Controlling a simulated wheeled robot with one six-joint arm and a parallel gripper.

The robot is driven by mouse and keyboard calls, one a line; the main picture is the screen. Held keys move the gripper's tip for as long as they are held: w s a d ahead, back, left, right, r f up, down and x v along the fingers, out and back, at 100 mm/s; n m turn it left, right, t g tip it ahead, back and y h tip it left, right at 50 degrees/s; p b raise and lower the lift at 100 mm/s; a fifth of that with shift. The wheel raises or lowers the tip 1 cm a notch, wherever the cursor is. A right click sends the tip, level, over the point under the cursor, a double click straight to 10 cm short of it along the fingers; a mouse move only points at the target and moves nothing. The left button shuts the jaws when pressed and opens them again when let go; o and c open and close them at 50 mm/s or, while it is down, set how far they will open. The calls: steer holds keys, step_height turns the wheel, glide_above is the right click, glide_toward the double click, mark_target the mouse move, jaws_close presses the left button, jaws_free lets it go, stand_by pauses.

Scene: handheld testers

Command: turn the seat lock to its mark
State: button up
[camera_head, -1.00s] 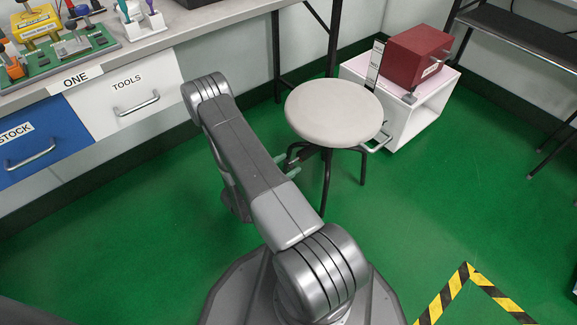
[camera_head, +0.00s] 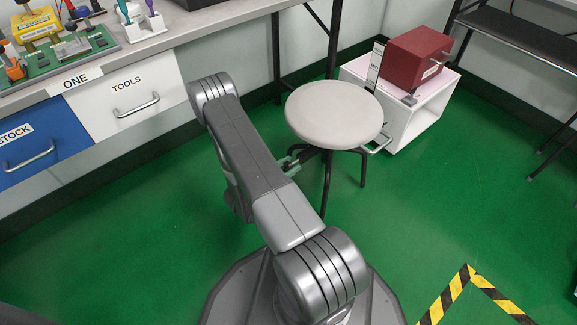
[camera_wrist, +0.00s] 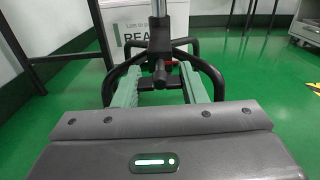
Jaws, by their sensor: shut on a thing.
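The round pale stool seat (camera_head: 334,114) stands on dark legs in the middle of the head view. My gripper (camera_head: 292,162) reaches under the seat's left edge, partly hidden by my arm. In the wrist view, my gripper's green fingers (camera_wrist: 161,80) are shut on the black seat lock (camera_wrist: 160,72), which sits at the stool's steel post (camera_wrist: 159,38). A small red patch (camera_wrist: 172,63) shows just behind the lock; I cannot tell whether it is the mark or how the lock lines up with it.
A white open box (camera_head: 412,122) with a red case (camera_head: 417,54) stands behind the stool at right. A bench with drawers (camera_head: 125,95) runs along the left. Green floor is clear at right, up to yellow-black tape (camera_head: 446,292).

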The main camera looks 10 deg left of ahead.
steer(key=n, duration=0.4)
steer(key=n+p, duration=0.1)
steer(key=n, duration=0.3)
steer(key=shift+n, duration=0.3)
steer(key=n, duration=0.4)
steer(key=shift+n, duration=0.3)
steer(key=n, duration=0.4)
steer(key=shift+p, duration=0.35)
steer(key=shift+n, duration=0.3)
steer(key=o, duration=1)
steer(key=shift+s+a, duration=0.1)
